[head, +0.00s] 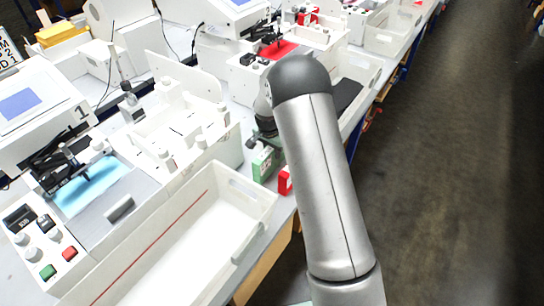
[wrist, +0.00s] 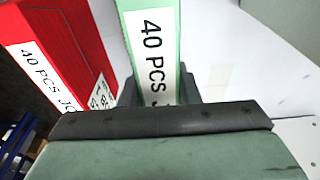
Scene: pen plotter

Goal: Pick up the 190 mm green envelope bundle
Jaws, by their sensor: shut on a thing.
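A green bundle (head: 267,164) with a white label stands on the bench in the head view, just beyond the end of the long white tray. It also shows in the wrist view (wrist: 151,45), where its label reads "40 PCS". My gripper (wrist: 157,92) has its dark fingers on both sides of the green bundle and is shut on it. In the head view my gripper (head: 265,138) is at the bundle's top, partly hidden by my arm. The bundle's lower part is hidden in the wrist view. I cannot read its length.
A red bundle (head: 285,181), also labelled "40 PCS" in the wrist view (wrist: 58,45), stands close beside the green one. The long white tray (head: 246,192) is at the left. White plotter machines (head: 190,120) line the bench. The floor at right is clear.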

